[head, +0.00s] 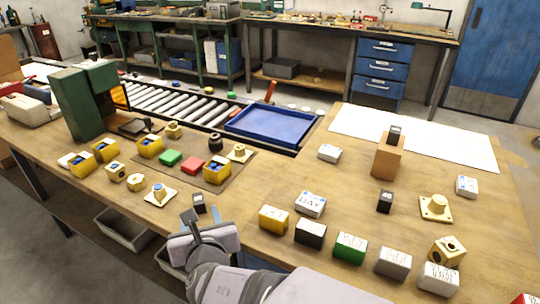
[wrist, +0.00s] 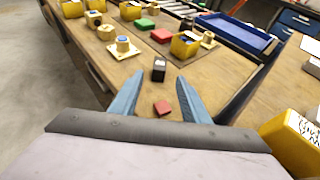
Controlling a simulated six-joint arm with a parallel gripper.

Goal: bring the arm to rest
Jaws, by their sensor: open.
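My gripper (head: 201,216) is at the table's front edge in the head view, its two blue fingers spread apart. In the wrist view the gripper (wrist: 161,80) is open, with nothing clamped between the fingers. A small black block with a white-marked top (head: 199,203) stands on the wooden table just beyond the fingertips. The black block also shows in the wrist view (wrist: 158,70), apart from both fingers. A small red piece (wrist: 162,107) shows between the fingers in the wrist view, touching neither; it is hidden in the head view.
Several labelled boxes, including a yellow one (head: 273,220) and a green one (head: 350,247), line the table to the right. Brass parts and yellow bins (head: 217,170) stand to the left. A blue tray (head: 270,126) and a wooden block (head: 387,157) are farther back.

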